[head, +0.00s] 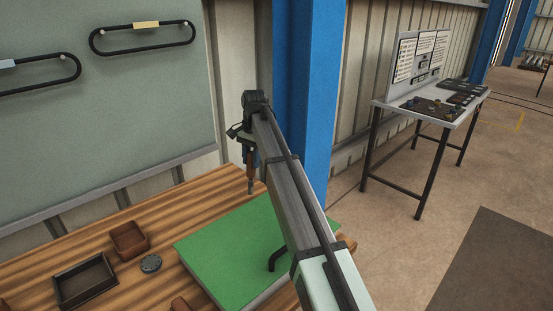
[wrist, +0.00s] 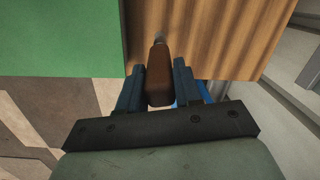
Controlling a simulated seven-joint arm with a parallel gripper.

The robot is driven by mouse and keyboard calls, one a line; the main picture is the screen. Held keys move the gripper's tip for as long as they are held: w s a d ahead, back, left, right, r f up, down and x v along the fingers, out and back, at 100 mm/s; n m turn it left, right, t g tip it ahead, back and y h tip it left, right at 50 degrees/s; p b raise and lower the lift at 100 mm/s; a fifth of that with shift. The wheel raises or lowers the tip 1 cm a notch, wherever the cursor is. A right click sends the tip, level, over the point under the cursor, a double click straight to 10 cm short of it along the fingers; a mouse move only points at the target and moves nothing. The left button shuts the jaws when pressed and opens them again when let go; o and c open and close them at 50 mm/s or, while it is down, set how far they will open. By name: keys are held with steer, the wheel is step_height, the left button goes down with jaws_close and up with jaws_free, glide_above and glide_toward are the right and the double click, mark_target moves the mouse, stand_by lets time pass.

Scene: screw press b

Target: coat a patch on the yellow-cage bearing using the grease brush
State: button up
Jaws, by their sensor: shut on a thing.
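My gripper (head: 247,143) is raised near the far edge of the wooden bench in the head view, beside the blue post. In the wrist view my gripper (wrist: 160,88) is shut on the brown handle of the grease brush (wrist: 159,72). The brush (head: 250,172) hangs handle up, with its narrow lighter end pointing down. No yellow-cage bearing can be made out in either view. A small round grey piece with dark spots (head: 151,263) lies on the bench at left; I cannot tell what it is.
A green mat (head: 215,250) covers the bench's right part; my arm crosses over it. A dark tray (head: 92,299) and a brown box (head: 132,251) stand at left. Black belts (head: 143,48) hang on the wall board. A control desk (head: 440,108) stands apart at right.

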steer(key=s+a+r, duration=0.1)
steer(key=s+a, duration=0.7)
steer(key=a, duration=0.4)
steer(key=s+a+r+n+g+y, duration=0.1)
steer(key=s+a, duration=0.6)
steer(key=a, duration=0.6)
steer(key=s+a+r, duration=0.1)
steer(key=s+a, duration=0.7)
steer(key=a, duration=0.4)
steer(key=s+a+r+n, duration=0.1)
steer(key=s+a, duration=0.6)
steer(key=s, duration=0.5)
steer(key=s+a+r+g+y, duration=0.1)
steer(key=s+a, duration=0.6)
steer(key=s, duration=0.6)
steer(key=s+a+r+n, duration=0.15)
steer(key=s+a, duration=0.45)
steer(key=s, duration=0.6)
steer(key=shift+m, duration=0.35)
steer(key=shift+w+d+f+x, duration=0.1)
steer(key=shift+w+d+x, duration=0.05)
steer(key=shift+x, duration=0.8)
steer(key=shift+w+d+f+x, duration=0.1)
steer(key=shift+d+x, duration=0.05)
steer(key=shift+x, duration=0.85)
steer(key=shift+w+d+x, duration=0.15)
steer(key=shift+x, duration=0.8)
steer(key=shift+f, duration=0.6)
step_height(320, 180, up, 7)
